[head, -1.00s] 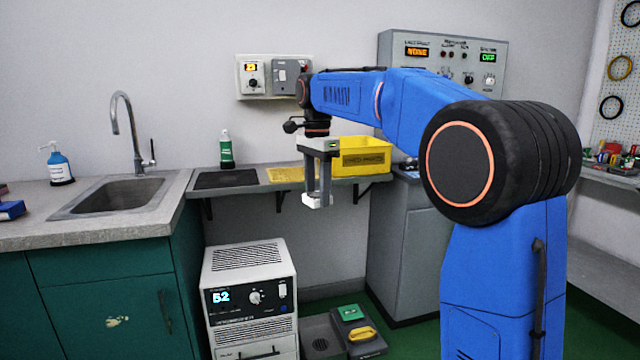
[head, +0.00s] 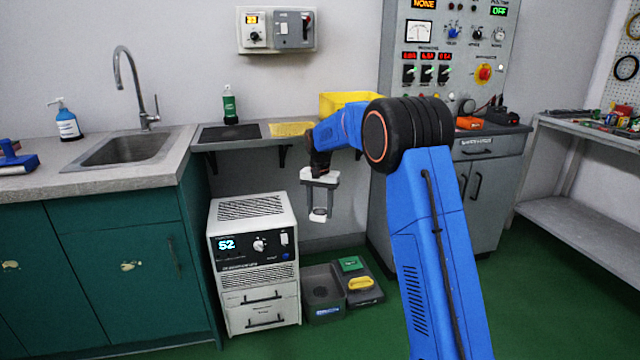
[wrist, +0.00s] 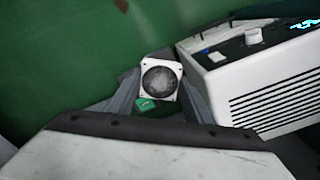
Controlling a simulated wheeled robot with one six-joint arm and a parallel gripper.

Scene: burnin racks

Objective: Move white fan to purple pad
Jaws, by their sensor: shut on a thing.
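The white fan, a small square frame with a dark round middle, shows in the wrist view (wrist: 160,80) between my two fingers. In the head view the fan (head: 318,217) hangs at the tips of my gripper (head: 319,207). My gripper is shut on it and holds it in the air, in front of the wall below the shelf and right of the white oven unit. The fan's sides are partly hidden by the fingers. I see no purple pad in either view.
A white unit reading 52 (head: 253,262) stands close to the left of the gripper. Below are a grey bin (head: 322,300) and a dark case with green and yellow items (head: 358,297). A shelf (head: 262,138) holds a yellow bin (head: 345,100). Green floor (head: 555,300) is clear at right.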

